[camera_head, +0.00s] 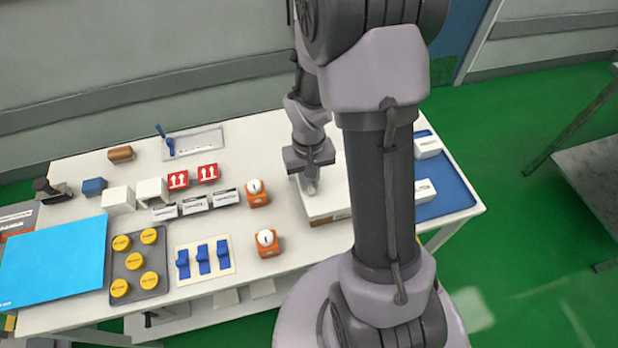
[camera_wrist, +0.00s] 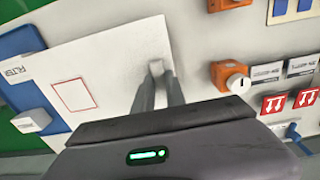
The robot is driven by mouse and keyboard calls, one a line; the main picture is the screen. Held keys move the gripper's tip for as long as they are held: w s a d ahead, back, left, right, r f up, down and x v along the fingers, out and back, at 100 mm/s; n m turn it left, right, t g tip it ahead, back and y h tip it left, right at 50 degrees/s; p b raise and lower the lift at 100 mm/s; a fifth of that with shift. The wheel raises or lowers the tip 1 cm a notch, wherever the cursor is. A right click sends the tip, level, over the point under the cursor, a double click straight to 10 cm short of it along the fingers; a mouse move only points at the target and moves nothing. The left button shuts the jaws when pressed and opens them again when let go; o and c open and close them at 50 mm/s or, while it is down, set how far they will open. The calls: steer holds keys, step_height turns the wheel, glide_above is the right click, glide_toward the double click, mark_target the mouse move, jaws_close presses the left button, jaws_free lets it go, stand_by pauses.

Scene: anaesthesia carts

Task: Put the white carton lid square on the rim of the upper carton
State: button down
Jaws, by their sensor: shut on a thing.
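The white carton lid (camera_head: 330,203) is a flat white panel under my gripper in the head view. A thin brown strip of the upper carton (camera_head: 330,220) shows below the lid's front edge. The rest of the carton is hidden by the lid and my arm. I cannot tell whether the lid touches the rim.
A blue mat (camera_head: 455,197) with white boxes (camera_head: 427,147) lies to the right. Orange blocks with white knobs (camera_head: 267,243) stand just left of the lid. Red arrow-marked blocks (camera_head: 207,172), white labelled boxes and a blue-switch panel (camera_head: 205,258) stand farther left.

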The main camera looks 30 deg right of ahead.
steer(key=shift+f, duration=0.2)
stand_by(0.4)
steer(key=c, duration=1.3)
jaws_free()
step_height(320, 180, up, 17)
steer(key=p, duration=0.5)
steer(key=shift+r+p, duration=0.2)
steer(key=shift+p, duration=0.2)
